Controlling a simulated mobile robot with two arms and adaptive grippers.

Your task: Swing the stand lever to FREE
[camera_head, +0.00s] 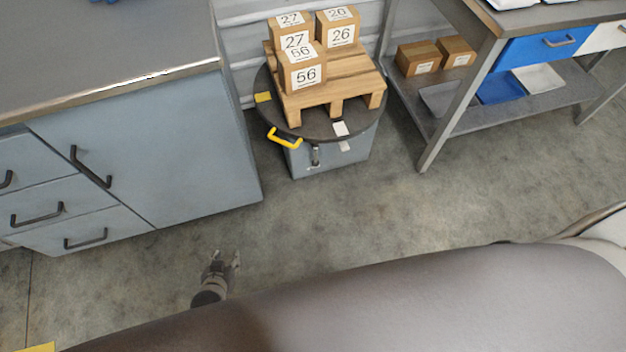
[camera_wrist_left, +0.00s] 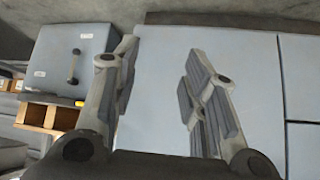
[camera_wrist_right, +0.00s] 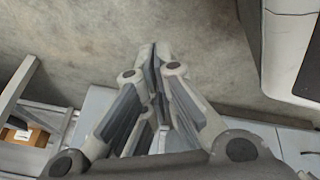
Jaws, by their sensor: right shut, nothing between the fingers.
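The stand (camera_head: 349,163) is a grey-blue box under a round dark turntable (camera_head: 268,90). The stand lever (camera_head: 315,156) is a small dark handle on its front face, standing roughly upright. It also shows in the left wrist view (camera_wrist_left: 73,67), where the stand appears upside down with small pale labels, too small to read. My left gripper (camera_head: 226,259) is open and empty, low over the floor, in front of and left of the stand, apart from the lever. My right gripper (camera_wrist_right: 155,50) is shut and empty above the floor, outside the head view.
A pallet (camera_head: 330,92) with several numbered boxes sits on the turntable, whose rim carries a yellow handle (camera_head: 284,138). A grey cabinet (camera_head: 180,150) stands left and a shelved workbench (camera_head: 455,100) right. The floor (camera_head: 390,205) before the stand is clear.

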